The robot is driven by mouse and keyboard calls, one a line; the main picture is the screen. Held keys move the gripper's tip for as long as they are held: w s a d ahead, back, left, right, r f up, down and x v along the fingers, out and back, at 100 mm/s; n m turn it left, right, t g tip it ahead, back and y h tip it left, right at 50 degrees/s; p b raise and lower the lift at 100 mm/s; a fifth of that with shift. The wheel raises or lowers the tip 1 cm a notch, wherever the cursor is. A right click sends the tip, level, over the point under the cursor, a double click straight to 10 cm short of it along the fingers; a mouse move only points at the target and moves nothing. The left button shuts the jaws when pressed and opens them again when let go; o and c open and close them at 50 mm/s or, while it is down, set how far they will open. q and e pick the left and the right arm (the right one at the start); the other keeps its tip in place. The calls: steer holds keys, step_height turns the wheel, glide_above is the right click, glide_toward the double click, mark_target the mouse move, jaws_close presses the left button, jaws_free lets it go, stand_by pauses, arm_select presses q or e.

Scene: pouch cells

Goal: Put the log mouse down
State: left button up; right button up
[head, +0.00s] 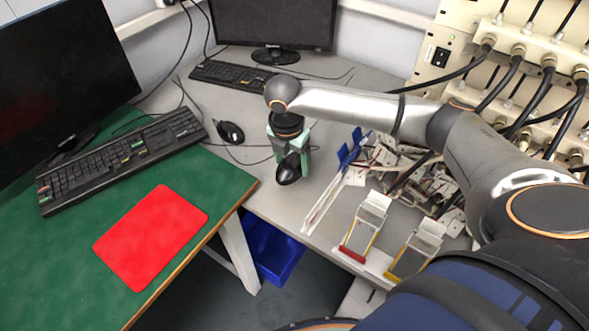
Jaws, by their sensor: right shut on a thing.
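My right gripper (289,150) is above the grey desk, left of the blue clips. It is shut on a black mouse (288,170), the likely log mouse, which hangs from its fingers. The gripper partly hides the mouse, and I cannot tell whether it touches the desk below. A second black mouse (229,131) lies on the grey desk to the left, beside a keyboard. A red mat (151,236) lies bare on the green desk (60,275). My left gripper is not in view.
A black keyboard (122,158) and a monitor (62,85) stand on the green desk. Another keyboard (232,75) and monitor (273,22) are at the back. Cell holders (366,222) and wiring crowd the right. A blue bin (272,250) sits below the desks.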

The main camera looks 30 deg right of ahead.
mark_target(293, 155)
steer(key=f, duration=0.1)
steer(key=w+d+f, duration=0.1)
steer(key=f, duration=0.1)
steer(key=shift+w+d, duration=0.35)
steer(key=shift+d, duration=0.05)
steer(key=shift+f+b, duration=0.3)
steer(key=shift+f, duration=1.25)
steer(key=shift+f, duration=0.1)
steer(key=o, duration=1.3)
steer(key=r, duration=0.4)
steer(key=a+r+p, duration=0.1)
steer(key=r, duration=0.7)
steer(key=shift+s+a+r, duration=0.1)
steer(key=shift+s+a, duration=0.05)
steer(key=shift+s, duration=0.15)
